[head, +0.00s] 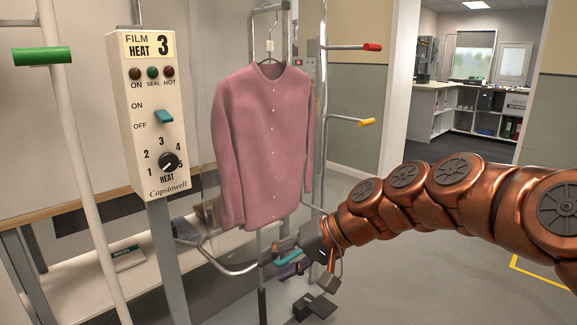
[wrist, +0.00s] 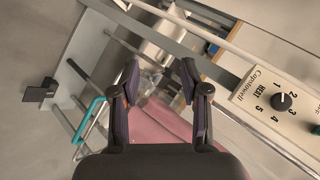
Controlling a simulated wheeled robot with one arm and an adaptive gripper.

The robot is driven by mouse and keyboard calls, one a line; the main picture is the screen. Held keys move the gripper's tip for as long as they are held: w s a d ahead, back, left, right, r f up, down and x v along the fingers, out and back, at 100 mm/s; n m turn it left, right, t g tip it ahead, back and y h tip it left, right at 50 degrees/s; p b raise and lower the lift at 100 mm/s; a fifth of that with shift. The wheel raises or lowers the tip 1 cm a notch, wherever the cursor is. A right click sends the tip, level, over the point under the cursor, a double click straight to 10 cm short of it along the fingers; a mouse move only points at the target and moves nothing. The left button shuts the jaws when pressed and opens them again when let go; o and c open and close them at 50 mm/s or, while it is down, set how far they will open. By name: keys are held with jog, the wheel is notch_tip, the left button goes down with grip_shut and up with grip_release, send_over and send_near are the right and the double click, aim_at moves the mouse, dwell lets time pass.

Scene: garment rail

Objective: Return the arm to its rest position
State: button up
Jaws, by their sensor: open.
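My copper-coloured arm (head: 440,190) reaches in from the right edge of the head view, bent toward the lower middle. My gripper (wrist: 160,80) is open in the wrist view, with its two dark fingers apart and nothing between them. In the head view my gripper (head: 290,266) is low, near the shirt's bottom hem, and partly hidden. A pink buttoned shirt (head: 265,140) hangs on a hanger from the metal frame. Part of the shirt (wrist: 160,128) shows behind the fingers in the wrist view.
A heat control box (head: 150,110) stands left of the shirt. Metal rails with a red tip (head: 372,47) and a yellow tip (head: 367,122) stick out to the right. A teal handle (wrist: 90,120) is beside my gripper. Open floor (head: 375,290) lies below the arm.

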jog(key=s+d+r+g+h+p, duration=0.1)
jog(key=s+d+r+h+p, duration=0.1)
jog(key=s+d+p, duration=0.4)
jog(key=s+d+r+g+h+p, duration=0.1)
jog(key=s+d+r+h+p, duration=0.1)
jog(key=s+d+h+p, duration=0.2)
jog(key=s+d+r+g+h+p, duration=0.1)
jog(key=s+d+r+h+p, duration=0.2)
jog(key=s+d+p, duration=0.6)
jog(key=s+d, duration=0.1)
jog(key=s, duration=0.8)
jog(key=shift+m+g+h, duration=0.4)
jog(key=shift+s+r, duration=0.1)
dwell(0.9)
